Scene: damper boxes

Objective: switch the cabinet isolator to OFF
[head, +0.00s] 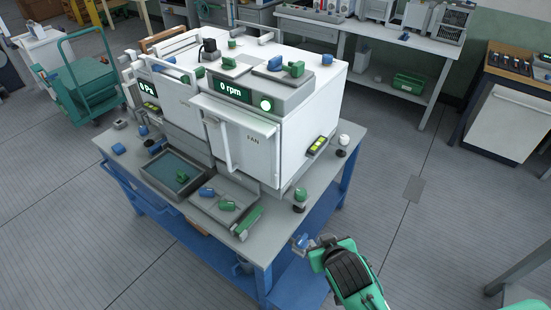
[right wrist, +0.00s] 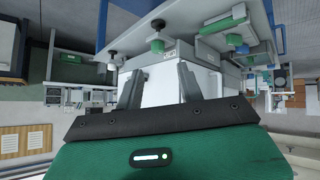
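The white cabinet (head: 250,140), marked FAN, stands on a blue-framed bench. Its front panel has a display (head: 231,88) reading 0 rpm and a lit green round button (head: 266,104). A small dark unit with yellow-green faces (head: 318,146) sits on its right side. I cannot tell which fitting is the isolator, or its position. My right gripper (head: 311,244) is low, off the bench's front right corner, apart from the cabinet. In the right wrist view its two grey fingers (right wrist: 158,84) are spread with nothing held between them. My left gripper is not in view.
The bench top (head: 330,160) carries a dark tray (head: 160,183), a grey tray with blue and green knobs (head: 205,208), and posts (head: 300,197) near the right edge. A green trolley (head: 85,85) stands at left.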

